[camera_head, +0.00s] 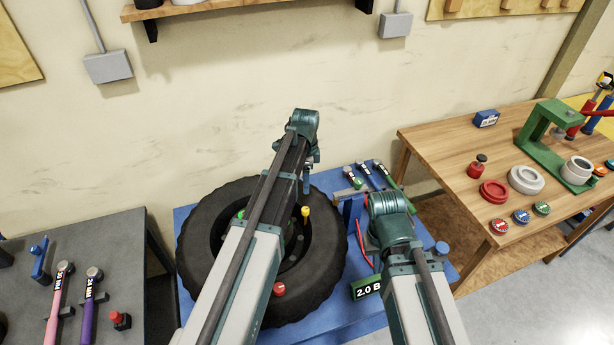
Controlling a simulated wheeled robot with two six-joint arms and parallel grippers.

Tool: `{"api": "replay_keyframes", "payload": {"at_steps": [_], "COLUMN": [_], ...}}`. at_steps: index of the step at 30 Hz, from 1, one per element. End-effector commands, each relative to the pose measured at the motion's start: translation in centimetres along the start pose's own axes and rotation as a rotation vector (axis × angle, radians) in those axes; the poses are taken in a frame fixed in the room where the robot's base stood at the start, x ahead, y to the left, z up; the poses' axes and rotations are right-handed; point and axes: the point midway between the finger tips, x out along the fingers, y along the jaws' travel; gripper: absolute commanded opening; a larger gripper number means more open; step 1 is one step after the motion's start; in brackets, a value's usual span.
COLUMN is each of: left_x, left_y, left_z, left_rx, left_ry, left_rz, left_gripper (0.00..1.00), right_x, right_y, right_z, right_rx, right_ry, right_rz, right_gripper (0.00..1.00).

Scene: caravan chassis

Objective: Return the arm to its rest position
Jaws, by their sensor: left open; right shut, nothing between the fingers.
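My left arm (239,270) reaches up from the bottom over the tyre. Its far joint is above the tyre's back edge. What shows of my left gripper (307,183) is small, below that joint and over the tyre; it is open, with nothing seen in it. My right arm (418,295) comes in from the bottom right and bends at a teal joint (390,217) over the right part of the blue table. My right gripper does not show; it is hidden behind its own arm.
A black tyre (201,225) lies on the blue table (346,326), partly under my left arm. Several tools and a "2.0 B" display (366,288) are close to my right arm. A grey bench (105,237) stands left, a wooden bench (445,150) right. The wall is behind.

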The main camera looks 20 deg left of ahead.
Motion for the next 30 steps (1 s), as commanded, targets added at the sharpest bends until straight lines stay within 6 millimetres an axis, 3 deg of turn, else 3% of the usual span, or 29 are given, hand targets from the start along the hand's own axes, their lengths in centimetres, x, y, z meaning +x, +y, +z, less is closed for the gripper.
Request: {"api": "replay_keyframes", "payload": {"at_steps": [5,8,11,18,21,25,30], "left_x": [0.0,0.6,2.1,6.8,8.2,9.4,9.9], "left_y": [0.0,1.2,4.8,17.4,21.5,25.1,27.0], "left_z": [0.0,-0.5,-1.8,-4.6,-4.9,-4.9,-4.8], "left_rx": [0.000,-0.024,-0.117,-0.515,-0.667,-0.815,-0.911], "left_ry": [0.000,-0.003,-0.014,-0.064,-0.080,-0.092,-0.098], "left_rz": [0.000,0.001,0.003,-0.013,-0.029,-0.048,-0.061], "left_gripper": [0.64,0.64,0.64,0.64,0.64,0.64,0.64], "right_x": [0.0,0.6,2.1,6.8,8.2,9.4,9.9], "right_y": [0.0,-0.1,-0.2,-0.6,-0.8,-0.8,-0.9], "right_z": [0.0,0.0,-0.1,-0.4,-0.5,-0.6,-0.6], "right_rx": [0.000,0.000,-0.002,-0.007,-0.009,-0.011,-0.012], "right_ry": [0.000,0.000,0.000,0.000,0.000,0.000,0.000], "right_rz": [0.000,0.000,0.000,0.002,0.002,0.002,0.003], "right_gripper": [0.00,0.00,0.00,0.00,0.00,0.00,0.00]}}
